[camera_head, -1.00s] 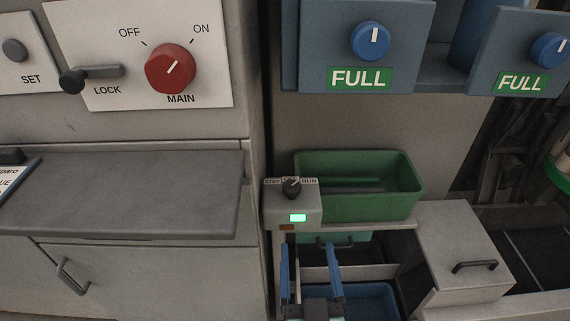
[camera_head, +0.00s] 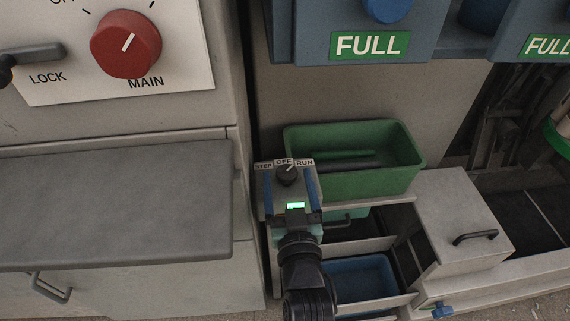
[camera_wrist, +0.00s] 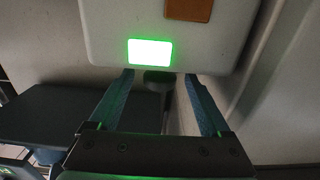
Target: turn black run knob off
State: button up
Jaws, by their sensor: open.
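The black run knob (camera_head: 287,175) sits on top of a small grey control box (camera_head: 270,206), under the labels STEP, OFF and RUN. Its white mark appears to point up and right, on the RUN side. My gripper (camera_head: 288,179) is open, with one blue finger along each side of the box and the knob between them; contact cannot be told. In the wrist view, my gripper (camera_wrist: 159,75) spreads its fingers beyond the box edge, with a dark round shape between them, probably the knob. A lit green lamp (camera_head: 295,206) is on the box front; it also shows in the wrist view (camera_wrist: 150,52).
A green bin (camera_head: 398,182) stands just behind and right of the box. A blue bin (camera_head: 370,277) and a grey lidded box (camera_head: 460,215) are lower right. A grey shelf (camera_head: 110,205) and the red MAIN knob (camera_head: 126,44) are at left.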

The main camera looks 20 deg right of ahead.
aim_at(286, 167)
jog(key=shift+b+x, duration=0.65)
jog(key=shift+x, duration=1.9)
grip_shut()
